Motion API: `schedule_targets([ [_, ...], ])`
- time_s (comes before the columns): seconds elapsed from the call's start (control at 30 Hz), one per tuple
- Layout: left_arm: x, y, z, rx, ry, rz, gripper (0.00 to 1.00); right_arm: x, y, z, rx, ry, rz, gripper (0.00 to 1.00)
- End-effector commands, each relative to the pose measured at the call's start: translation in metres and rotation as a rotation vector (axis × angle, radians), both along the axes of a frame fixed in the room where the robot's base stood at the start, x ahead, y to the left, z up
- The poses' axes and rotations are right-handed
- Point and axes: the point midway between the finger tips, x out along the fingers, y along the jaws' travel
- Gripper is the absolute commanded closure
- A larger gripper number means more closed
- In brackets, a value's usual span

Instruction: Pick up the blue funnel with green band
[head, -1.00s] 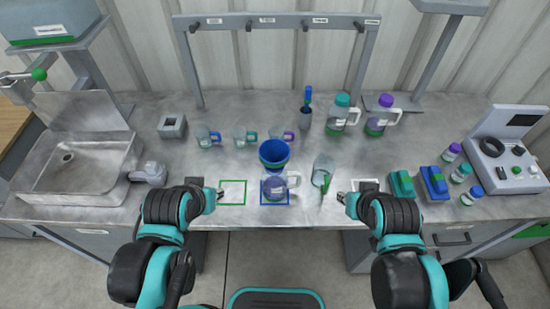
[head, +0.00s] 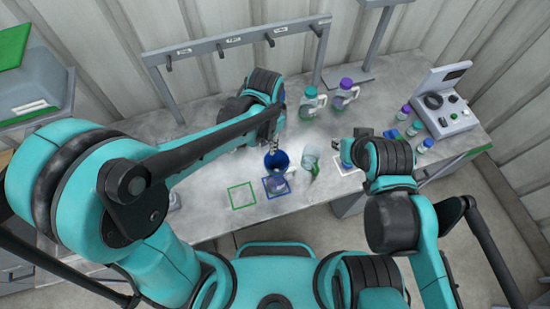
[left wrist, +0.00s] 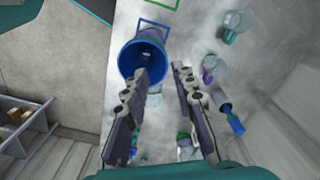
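The blue funnel with the green band (head: 277,162) has its wide mouth up, above a clear flask (head: 279,184) at the blue square outline. In the left wrist view the funnel (left wrist: 142,60) shows its open mouth, with a strip of green along its side. My left gripper (head: 275,143) is at the funnel's far side. In the left wrist view its fingers (left wrist: 163,82) are spread apart, and the left fingertip overlaps the funnel's near rim; contact cannot be told. My right gripper (head: 346,148) is near the white square outline, its fingers too small to read.
A clear container (head: 309,165) stands close right of the funnel. Two handled bottles (head: 312,103) (head: 346,93) stand behind. A grey rack (head: 240,42) spans the back. A device with a screen (head: 446,101) is at the right. The green square outline (head: 241,196) is empty.

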Motion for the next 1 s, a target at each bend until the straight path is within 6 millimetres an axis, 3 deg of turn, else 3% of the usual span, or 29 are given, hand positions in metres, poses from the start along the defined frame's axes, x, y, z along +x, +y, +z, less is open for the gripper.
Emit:
schedule_targets([
  [0.43, 0.009, 0.002, -0.061, -0.001, -0.002, 0.003, 0.74, 0.0, 0.0, -0.006, 0.0, 0.0, 0.0, 0.71],
  [0.77, 0.009, 0.002, -0.069, -0.001, -0.002, 0.003, 0.74, 0.0, 0.0, -0.006, 0.0, 0.0, 0.0, 0.71],
  [0.87, 0.009, 0.002, -0.068, -0.001, -0.002, 0.003, 0.97, 0.0, 0.0, -0.006, 0.0, 0.0, 0.0, 0.71],
  [1.0, 0.009, 0.002, -0.068, -0.001, -0.002, 0.003, 1.0, 0.0, 0.0, -0.006, 0.0, 0.0, 0.0, 0.71],
])
